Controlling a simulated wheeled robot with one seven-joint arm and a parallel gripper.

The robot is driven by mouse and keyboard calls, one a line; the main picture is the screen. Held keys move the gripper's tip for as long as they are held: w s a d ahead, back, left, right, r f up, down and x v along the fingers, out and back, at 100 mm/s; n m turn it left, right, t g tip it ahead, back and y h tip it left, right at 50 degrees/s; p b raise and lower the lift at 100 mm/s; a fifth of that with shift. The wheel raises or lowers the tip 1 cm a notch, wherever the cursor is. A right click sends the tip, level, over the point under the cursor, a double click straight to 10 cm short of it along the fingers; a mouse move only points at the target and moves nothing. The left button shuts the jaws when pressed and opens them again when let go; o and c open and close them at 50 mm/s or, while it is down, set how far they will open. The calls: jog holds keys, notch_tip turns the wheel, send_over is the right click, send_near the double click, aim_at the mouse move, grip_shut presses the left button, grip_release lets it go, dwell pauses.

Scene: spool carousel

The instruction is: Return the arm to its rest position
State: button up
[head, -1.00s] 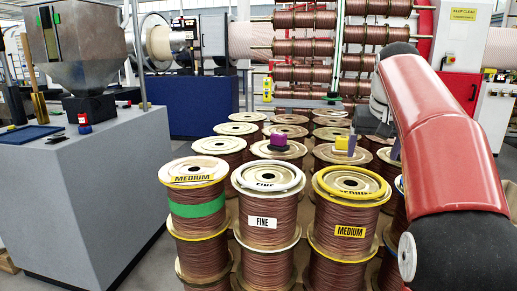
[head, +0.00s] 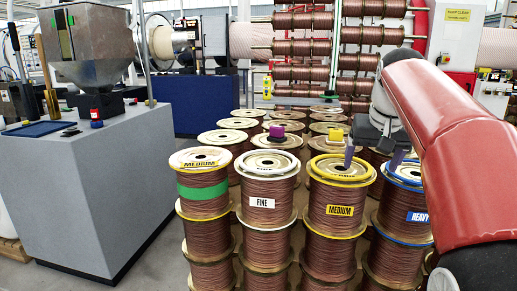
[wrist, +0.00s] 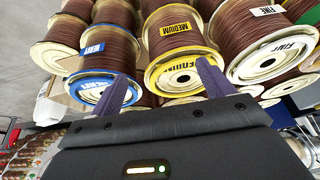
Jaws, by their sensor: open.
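My gripper (head: 373,157) is open and empty, with its two purple-grey fingers apart. In the head view it hangs over the front right spools, below my red arm. In the wrist view (wrist: 165,85) its fingertips point toward the blue-rimmed HEAVY spool (wrist: 95,88) and the yellow-rimmed MEDIUM spool (wrist: 182,60). Nothing is between the fingers. From these views I cannot tell exactly how far the fingertips are from the spool tops.
Copper wire spools stand in stacked rows, with a FINE spool (head: 262,203) and a green-banded MEDIUM spool (head: 203,190) in front. A grey cabinet (head: 75,200) stands left, with open floor between.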

jog(key=s+a+f+n, duration=0.1)
jog(key=s+a+f, duration=0.3)
jog(key=s+f, duration=0.6)
jog(key=s+a+f+n+t, duration=0.1)
jog(key=s+a+f, duration=0.4)
jog(key=s+f, duration=0.5)
jog(key=s, duration=0.5)
jog(key=shift+f+y, duration=0.3)
jog(key=shift+f, duration=0.05)
